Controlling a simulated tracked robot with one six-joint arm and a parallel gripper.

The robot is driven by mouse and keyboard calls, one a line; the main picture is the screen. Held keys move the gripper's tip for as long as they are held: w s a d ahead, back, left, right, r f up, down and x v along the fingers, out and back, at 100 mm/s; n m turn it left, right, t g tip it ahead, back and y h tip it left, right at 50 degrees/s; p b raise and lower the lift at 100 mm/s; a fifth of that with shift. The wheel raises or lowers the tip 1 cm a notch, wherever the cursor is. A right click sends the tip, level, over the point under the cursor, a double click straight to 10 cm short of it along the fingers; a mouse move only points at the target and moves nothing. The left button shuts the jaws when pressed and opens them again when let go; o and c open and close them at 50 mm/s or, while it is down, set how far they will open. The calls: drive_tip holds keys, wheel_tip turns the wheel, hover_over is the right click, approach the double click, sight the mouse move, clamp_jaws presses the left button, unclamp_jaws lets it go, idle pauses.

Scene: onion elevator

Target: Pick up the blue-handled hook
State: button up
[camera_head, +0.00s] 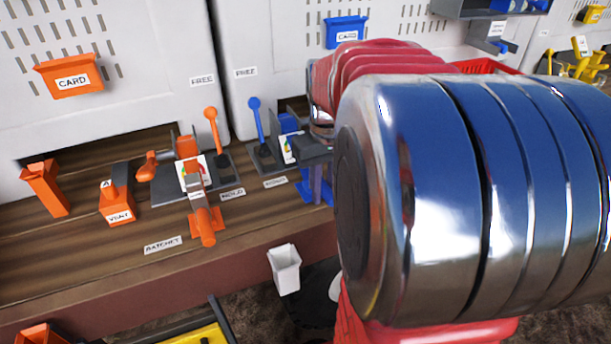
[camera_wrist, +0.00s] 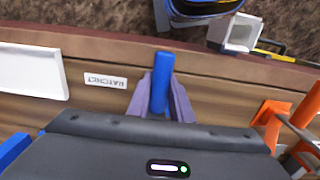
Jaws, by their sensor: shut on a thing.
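The blue handle (camera_wrist: 159,88) of the hook stands between the two purple fingers of my gripper (camera_wrist: 162,100) in the wrist view. The fingers are shut on it. Its hook end cannot be made out. In the head view, my gripper (camera_head: 318,184) is low over the bench's front edge, partly hidden by my arm, with blue parts showing beside its fingers.
The wooden bench (camera_head: 100,255) carries an orange lever (camera_head: 212,130), a blue lever (camera_head: 257,118) and an orange ratchet fixture (camera_head: 205,225) to the left. A white bin (camera_head: 285,268) stands below the front edge. Grey panels (camera_head: 130,60) rise behind.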

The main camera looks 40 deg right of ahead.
sight(325, 184)
clamp_jaws()
wheel_tip(325, 184, up, 10)
drive_tip(key=shift+f, duration=0.15)
idle(0.5)
drive_tip(key=shift+s, duration=0.1)
idle(0.6)
